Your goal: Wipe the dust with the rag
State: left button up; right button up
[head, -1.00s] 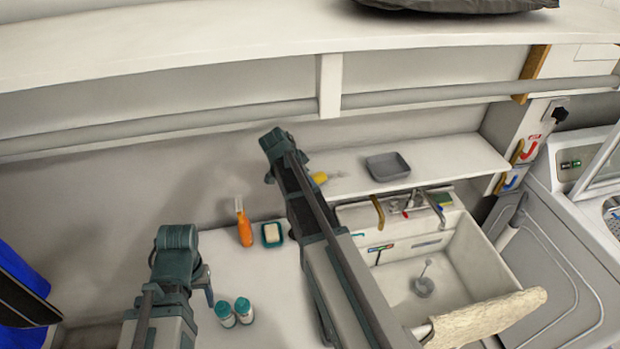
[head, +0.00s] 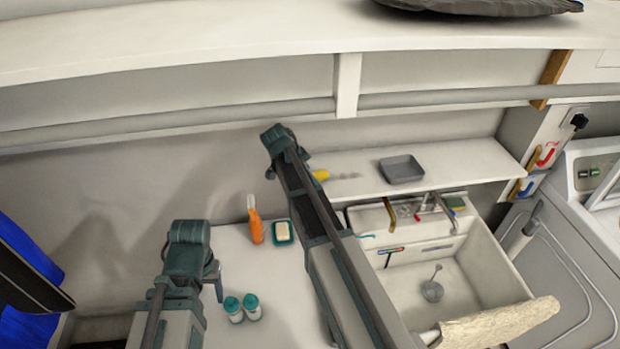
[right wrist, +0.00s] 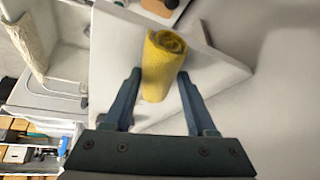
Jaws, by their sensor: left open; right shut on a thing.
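The rag (right wrist: 162,66) is a yellow roll between the fingers of my right gripper (right wrist: 161,80), which is shut on it. In the head view only a small yellow part of the rag (head: 321,175) shows beside my right arm, which hides that gripper. The rag is at the left end of the white shelf (head: 455,160). A faint grey smudge of dust (head: 347,176) lies on the shelf just right of the rag. My left gripper (head: 214,279) is low at the left, open and empty, partly hidden by its arm.
A grey tray (head: 402,169) stands on the shelf right of the dust. Below are a sink (head: 485,265) and a counter with an orange bottle (head: 255,228), a soap dish (head: 282,232) and two small bottles (head: 242,308). A long upper shelf (head: 200,45) runs above.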

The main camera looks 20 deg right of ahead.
aim_at(321, 174)
jog(key=shift+s+d, duration=0.2)
jog(key=shift+d, duration=0.7)
jog(key=shift+s+d, duration=0.2)
jog(key=shift+d, duration=0.7)
jog(key=shift+s+d, duration=0.3)
jog(key=shift+d, duration=0.55)
jog(key=shift+s+d, duration=0.25)
jog(key=shift+d, duration=0.55)
jog(key=shift+d, duration=0.1)
jog(key=shift+s+d, duration=0.25)
jog(key=shift+d, duration=0.9)
jog(key=shift+s+d, duration=0.3)
jog(key=shift+d, duration=0.85)
jog(key=shift+s+d, duration=0.25)
jog(key=shift+d, duration=0.9)
